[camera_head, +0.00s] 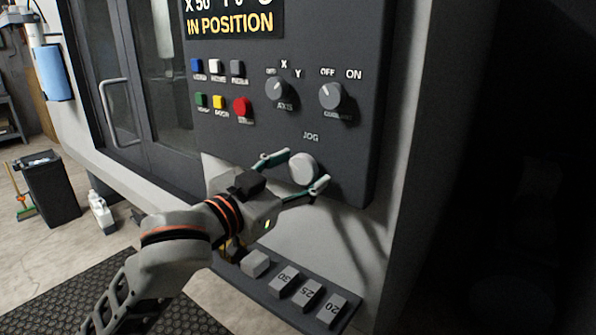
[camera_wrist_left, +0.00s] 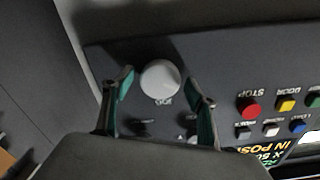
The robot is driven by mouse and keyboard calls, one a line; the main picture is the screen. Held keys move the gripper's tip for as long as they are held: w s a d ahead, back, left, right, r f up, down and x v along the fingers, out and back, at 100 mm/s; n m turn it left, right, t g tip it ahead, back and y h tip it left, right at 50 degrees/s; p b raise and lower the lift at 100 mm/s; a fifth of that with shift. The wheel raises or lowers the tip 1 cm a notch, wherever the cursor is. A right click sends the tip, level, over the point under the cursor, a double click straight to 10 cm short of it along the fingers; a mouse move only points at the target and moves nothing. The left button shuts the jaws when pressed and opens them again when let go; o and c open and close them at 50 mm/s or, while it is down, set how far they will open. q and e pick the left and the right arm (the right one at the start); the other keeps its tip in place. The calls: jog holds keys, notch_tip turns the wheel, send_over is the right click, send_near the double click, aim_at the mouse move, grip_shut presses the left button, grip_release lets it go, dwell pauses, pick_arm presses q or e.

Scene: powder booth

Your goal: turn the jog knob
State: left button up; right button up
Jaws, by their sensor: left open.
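The jog knob (camera_head: 302,168) is a round, light grey knob low on the dark control panel (camera_head: 345,55), under the label JOG. In the left wrist view the knob (camera_wrist_left: 160,79) sits between and slightly beyond the fingertips. My left gripper (camera_head: 302,171) is open, with one finger on each side of the knob. In the left wrist view the open gripper (camera_wrist_left: 165,86) shows gaps between both fingers and the knob. I cannot tell whether either finger touches it in the head view. My right gripper is not in view.
Above are the axis knob (camera_head: 277,90), a second selector knob (camera_head: 332,96) and a red stop button (camera_head: 241,107) among several coloured buttons. A ledge (camera_head: 262,290) with numbered grey blocks juts out below. A black bin (camera_head: 50,187) stands on the floor at left.

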pick_arm(q)
jog(key=c, duration=1.1)
jog(key=shift+c, duration=0.2)
jog(key=m, duration=1.1)
jog(key=shift+m, duration=0.4)
jog(key=m, duration=0.3)
jog(key=shift+f+m, duration=0.1)
jog(key=shift+m, duration=0.2)
jog(key=m, duration=0.3)
jog(key=shift+m, duration=0.4)
jog(key=m, duration=0.6)
jog(key=shift+f, duration=0.1)
